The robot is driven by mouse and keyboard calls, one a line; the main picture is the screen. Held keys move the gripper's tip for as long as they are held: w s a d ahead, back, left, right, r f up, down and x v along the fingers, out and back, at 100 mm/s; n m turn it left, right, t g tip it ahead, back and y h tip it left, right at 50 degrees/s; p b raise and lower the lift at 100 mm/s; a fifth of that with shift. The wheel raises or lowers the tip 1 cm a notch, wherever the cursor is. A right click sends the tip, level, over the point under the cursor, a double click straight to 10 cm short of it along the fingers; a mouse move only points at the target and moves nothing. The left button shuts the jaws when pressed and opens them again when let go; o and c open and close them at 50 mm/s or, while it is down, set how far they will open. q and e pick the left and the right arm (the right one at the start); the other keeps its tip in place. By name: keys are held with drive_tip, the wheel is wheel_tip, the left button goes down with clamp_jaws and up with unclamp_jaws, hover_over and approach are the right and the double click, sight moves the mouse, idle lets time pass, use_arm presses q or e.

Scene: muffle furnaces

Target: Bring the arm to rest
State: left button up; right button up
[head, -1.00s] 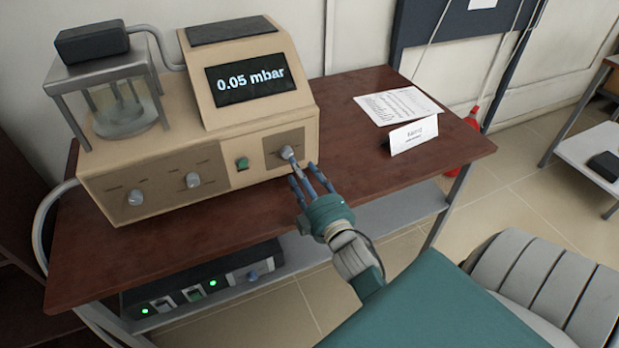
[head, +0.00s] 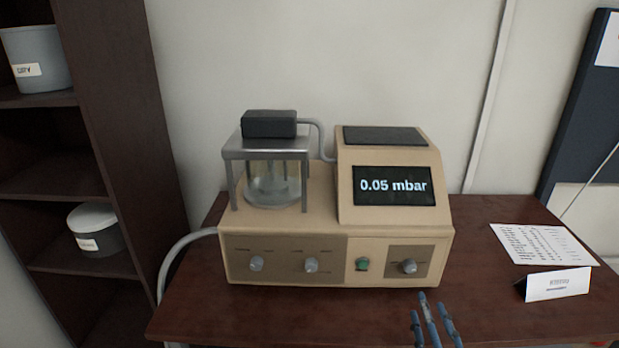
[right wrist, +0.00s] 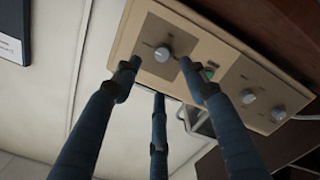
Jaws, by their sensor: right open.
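My right gripper (head: 434,312) is at the bottom edge of the head view, in front of the beige instrument (head: 300,245), below its right-hand knob (head: 408,266). In the right wrist view, its blue fingers (right wrist: 155,85) are spread apart with nothing held between them. The right-hand knob (right wrist: 162,54) shows beyond the fingertips there, and the gripper looks apart from it. The rest of my right arm is out of the head view. My left gripper is in neither view.
The instrument stands on a dark wood table (head: 190,318) and its display (head: 394,185) reads 0.05 mbar. A printed sheet (head: 540,243) and a folded card (head: 556,285) lie to the right. A dark shelf (head: 160,150) with containers stands at the left.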

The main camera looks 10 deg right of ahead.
drive_tip(key=s+a+f+m+g+y, duration=0.2)
drive_tip(key=s+a+f+m+g, duration=0.3)
drive_tip(key=s+a+f+g, duration=0.4)
drive_tip(key=s+a+f+m+g+y, duration=0.1)
drive_tip(key=s+a+f+g, duration=0.15)
drive_tip(key=s, duration=0.35)
drive_tip(key=s+a+f+g+y, duration=0.2)
drive_tip(key=s+a, duration=0.2)
drive_tip(key=s, duration=0.3)
wheel_tip(320, 180, down, 28)
drive_tip(key=s+g, duration=0.2)
drive_tip(key=s+d+f, duration=0.1)
drive_tip(key=s+f, duration=0.6)
drive_tip(key=s, duration=0.1)
drive_tip(key=s+d+f, duration=0.2)
drive_tip(key=s+f, duration=0.5)
drive_tip(key=s, duration=0.1)
drive_tip(key=shift+s+d+f+g+h, duration=0.25)
drive_tip(key=shift+s+f+g+h, duration=0.05)
drive_tip(key=shift+g, duration=0.15)
